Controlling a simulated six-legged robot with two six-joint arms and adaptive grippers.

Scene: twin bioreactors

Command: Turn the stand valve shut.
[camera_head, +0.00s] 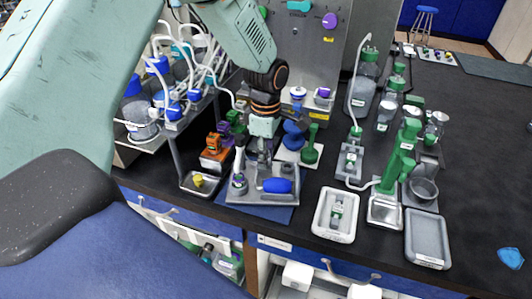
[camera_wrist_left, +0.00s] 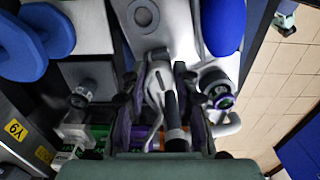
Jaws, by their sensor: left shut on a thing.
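The grey stand (camera_head: 262,198) sits on a blue mat at the front of the dark bench, with a blue cylinder (camera_head: 278,185) lying on its right part. My left gripper (camera_head: 264,160) comes down from above onto the stand and hides much of its middle. In the left wrist view, the gripper (camera_wrist_left: 160,80) is shut on the stand valve (camera_wrist_left: 154,88), a pale grey body with a dark lever part between the fingers. The valve's exact angle is hard to tell. The blue cylinder also shows in the wrist view (camera_wrist_left: 223,25). My right gripper is not in view.
A steel tray with a yellow item (camera_head: 198,180) is left of the stand. Orange and green blocks (camera_head: 213,150) stand behind it. A green flask (camera_head: 311,152) and blue knob (camera_head: 293,135) are close behind right. White trays (camera_head: 335,214) and a green pump stand (camera_head: 385,207) are right.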

